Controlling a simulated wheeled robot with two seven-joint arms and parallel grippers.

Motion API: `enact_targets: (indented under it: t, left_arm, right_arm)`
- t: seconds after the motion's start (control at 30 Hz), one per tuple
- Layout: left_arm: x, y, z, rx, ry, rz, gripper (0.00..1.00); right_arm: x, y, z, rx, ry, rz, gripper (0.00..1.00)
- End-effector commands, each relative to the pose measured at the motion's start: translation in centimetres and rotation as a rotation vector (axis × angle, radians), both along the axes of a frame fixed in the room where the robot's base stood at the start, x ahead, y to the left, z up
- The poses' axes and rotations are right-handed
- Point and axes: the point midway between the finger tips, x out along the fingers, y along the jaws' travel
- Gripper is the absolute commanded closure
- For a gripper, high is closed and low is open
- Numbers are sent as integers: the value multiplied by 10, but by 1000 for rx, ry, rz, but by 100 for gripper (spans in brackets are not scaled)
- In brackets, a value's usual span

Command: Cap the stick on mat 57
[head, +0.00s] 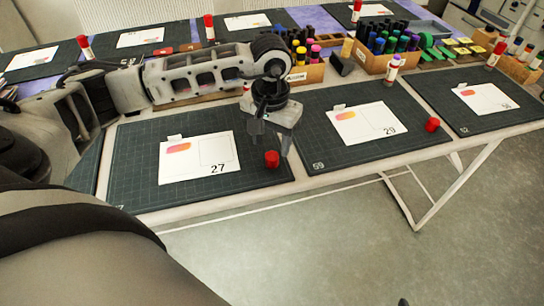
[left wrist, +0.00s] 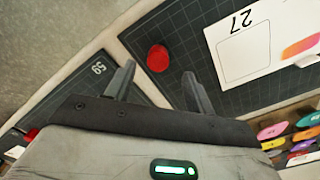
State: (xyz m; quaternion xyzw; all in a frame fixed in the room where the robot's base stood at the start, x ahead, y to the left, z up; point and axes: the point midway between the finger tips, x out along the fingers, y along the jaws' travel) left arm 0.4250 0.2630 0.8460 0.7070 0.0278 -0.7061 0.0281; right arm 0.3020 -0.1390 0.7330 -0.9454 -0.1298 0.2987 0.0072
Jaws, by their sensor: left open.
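The near-left dark mat (head: 250,178) has a label cut off by my arm, with only a 7 readable; it also shows in the left wrist view (left wrist: 190,30). A red cap (head: 272,158) rests on its right part, beside a white card marked 27 (head: 200,158). A pale stick (head: 247,86) shows only partly behind my left arm, near the mat's back edge. My left gripper (head: 270,137) is open above the cap. In the left wrist view the cap (left wrist: 158,58) lies just beyond the gap between the fingertips (left wrist: 158,76). My right gripper is not in view.
Mat 59 (head: 400,155) adjoins on the right, with another red cap (head: 432,124) and an uncapped stick (head: 392,70) at its back. Wooden boxes of markers (head: 385,60) stand behind. Red-capped sticks (head: 86,46) stand on the far side. The table's front edge is clear.

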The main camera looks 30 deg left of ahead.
Motion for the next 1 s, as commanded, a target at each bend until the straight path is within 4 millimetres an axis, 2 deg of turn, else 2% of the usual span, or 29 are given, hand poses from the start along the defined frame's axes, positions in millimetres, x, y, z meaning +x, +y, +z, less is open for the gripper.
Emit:
enact_targets:
  t: [0.13,0.3,0.67,0.7,0.87,1.0]
  left_arm:
    - [-5,-4,-23,0,7,0,46]
    - [-4,-4,-43,-1,3,-1,46]
    - [-3,-3,-45,1,1,-1,46]
    - [-3,-3,-45,1,1,-1,49]
    - [-3,-3,-45,1,1,0,93]
    - [-3,-3,-45,1,1,0,94]
  right_arm:
    - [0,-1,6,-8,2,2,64]
    - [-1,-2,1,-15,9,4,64]
    - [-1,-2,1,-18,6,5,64]
    - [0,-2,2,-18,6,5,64]
    - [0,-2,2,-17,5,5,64]
    - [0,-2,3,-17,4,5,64]
